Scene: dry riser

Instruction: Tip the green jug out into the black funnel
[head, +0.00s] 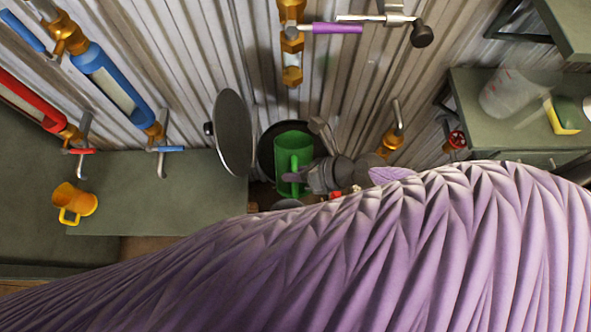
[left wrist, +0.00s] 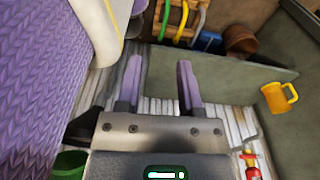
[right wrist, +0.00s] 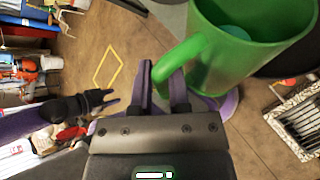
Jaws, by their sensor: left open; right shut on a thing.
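The green jug (head: 293,146) is in the middle of the head view, in front of the round black funnel (head: 267,152), which it partly hides. I cannot tell how far the jug is tilted. My right gripper (head: 297,178) is shut on the jug's handle. In the right wrist view the fingers (right wrist: 163,88) close on the handle of the jug (right wrist: 235,60), and something bluish shows inside it. My left gripper (left wrist: 158,80) is open and empty. It also shows in the right wrist view (right wrist: 106,98), apart from the jug.
A grey disc (head: 235,133) stands beside the funnel. A yellow mug (head: 73,203) is on the left bench (head: 190,190). Blue (head: 110,82) and red (head: 30,100) gauges with valves line the corrugated wall. My purple-sleeved arm covers the foreground. A clear container (head: 507,93) is at right.

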